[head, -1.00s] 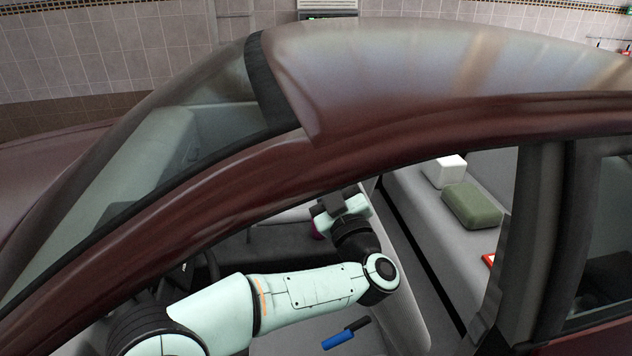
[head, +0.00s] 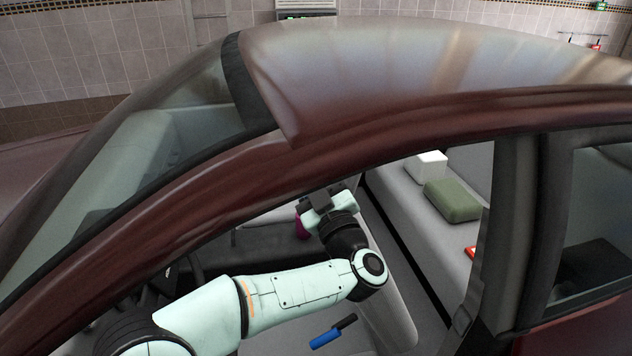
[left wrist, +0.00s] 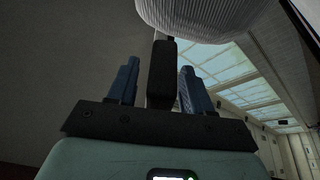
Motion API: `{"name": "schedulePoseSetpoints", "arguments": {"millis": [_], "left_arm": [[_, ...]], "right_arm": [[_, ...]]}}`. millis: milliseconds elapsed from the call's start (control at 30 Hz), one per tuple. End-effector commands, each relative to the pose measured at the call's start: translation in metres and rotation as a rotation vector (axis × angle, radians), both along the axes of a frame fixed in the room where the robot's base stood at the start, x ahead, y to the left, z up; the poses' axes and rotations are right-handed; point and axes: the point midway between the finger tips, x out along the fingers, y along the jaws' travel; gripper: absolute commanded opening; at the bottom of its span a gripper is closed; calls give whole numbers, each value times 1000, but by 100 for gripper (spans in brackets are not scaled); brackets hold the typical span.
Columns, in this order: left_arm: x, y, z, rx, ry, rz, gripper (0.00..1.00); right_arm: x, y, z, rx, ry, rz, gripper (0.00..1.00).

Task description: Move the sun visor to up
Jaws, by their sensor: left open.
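A pale, ribbed, rounded panel (left wrist: 210,15) at the top of the left wrist view looks like the sun visor; most of it is out of frame. In the head view the car roof hides the visor. My left gripper (left wrist: 159,68) is open with its two blue fingers apart, below the panel and apparently apart from it. A dark bar stands between the fingers; I cannot tell what it is. In the head view my left gripper (head: 325,198) is inside the car below the roof edge, its fingertips partly hidden. My right gripper is not in view.
The dark red roof (head: 420,70) and windshield pillar (head: 150,225) frame the opening my left arm passes through. A blue-handled object (head: 328,338) lies on the front seat.

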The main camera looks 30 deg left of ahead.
Motion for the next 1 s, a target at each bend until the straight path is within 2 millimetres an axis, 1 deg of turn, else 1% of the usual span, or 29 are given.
{"name": "schedulePoseSetpoints", "arguments": {"millis": [167,400,600,800,1000], "left_arm": [[-11,-16,-8,-1,2,-5,50],[-43,-56,-26,1,0,-7,50],[-65,-84,-39,1,1,-7,50],[-76,-97,-44,1,0,-3,50],[-78,-98,-44,1,-1,-2,50]], "right_arm": [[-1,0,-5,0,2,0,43],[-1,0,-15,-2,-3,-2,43],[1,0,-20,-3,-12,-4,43],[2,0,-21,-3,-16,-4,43],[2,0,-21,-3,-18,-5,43]]}}
